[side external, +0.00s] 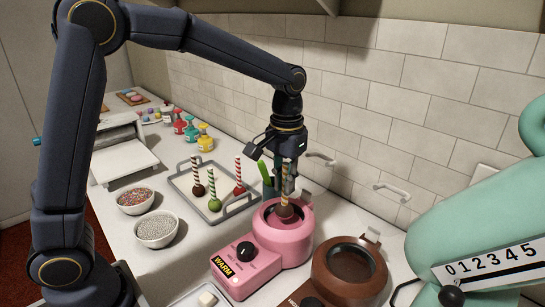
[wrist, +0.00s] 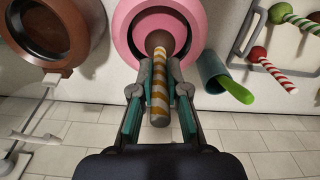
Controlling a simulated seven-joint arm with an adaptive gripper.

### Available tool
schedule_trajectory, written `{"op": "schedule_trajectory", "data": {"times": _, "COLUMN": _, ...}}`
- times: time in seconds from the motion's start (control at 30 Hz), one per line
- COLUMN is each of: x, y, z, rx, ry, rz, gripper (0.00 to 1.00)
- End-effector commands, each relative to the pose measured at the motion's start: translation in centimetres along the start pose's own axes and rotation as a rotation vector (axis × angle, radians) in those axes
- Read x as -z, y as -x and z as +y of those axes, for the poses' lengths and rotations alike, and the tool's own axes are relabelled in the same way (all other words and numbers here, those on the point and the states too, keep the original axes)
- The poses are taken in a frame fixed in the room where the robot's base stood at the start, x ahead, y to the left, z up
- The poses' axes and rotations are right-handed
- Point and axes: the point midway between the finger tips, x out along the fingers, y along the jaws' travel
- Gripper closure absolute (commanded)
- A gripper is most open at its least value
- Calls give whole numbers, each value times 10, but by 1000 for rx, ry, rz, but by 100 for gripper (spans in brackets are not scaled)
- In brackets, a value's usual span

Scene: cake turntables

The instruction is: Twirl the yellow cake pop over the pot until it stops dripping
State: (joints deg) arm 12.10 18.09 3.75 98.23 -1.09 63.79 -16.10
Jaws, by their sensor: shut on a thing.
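The yellow cake pop has a yellow-and-white striped stick (wrist: 159,98) and a brown coated ball (wrist: 158,41). My gripper (wrist: 159,72) is shut on the stick, with one finger on each side. The ball points down at the pink pot (wrist: 123,22). In the side external view my gripper (side external: 287,184) hangs above the pink pot (side external: 268,248), and the ball (side external: 284,212) is at the pot's opening. I cannot tell whether the ball touches the contents or drips. The pot's inside is partly hidden by the ball and stick.
A brown pot (side external: 350,291) stands close on the right. A green-handled tool (side external: 265,172) stands in a holder behind the pink pot. A tray (side external: 183,192) with other cake pops and bowls of sprinkles (side external: 136,209) are on the left. A mint-green machine (side external: 465,235) fills the right.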

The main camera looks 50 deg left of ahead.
Motion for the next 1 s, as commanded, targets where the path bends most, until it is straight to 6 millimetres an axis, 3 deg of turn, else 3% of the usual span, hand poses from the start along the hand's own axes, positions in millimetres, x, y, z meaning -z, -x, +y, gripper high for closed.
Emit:
{"op": "schedule_trajectory", "data": {"times": 0.6, "x": 0, "y": 47, "z": 0, "rx": -1, "ry": -2, "rz": 3, "gripper": 100}}
{"op": "schedule_trajectory", "data": {"times": 1.0, "x": 0, "y": 51, "z": 0, "rx": 0, "ry": -2, "rz": 1, "gripper": 100}}
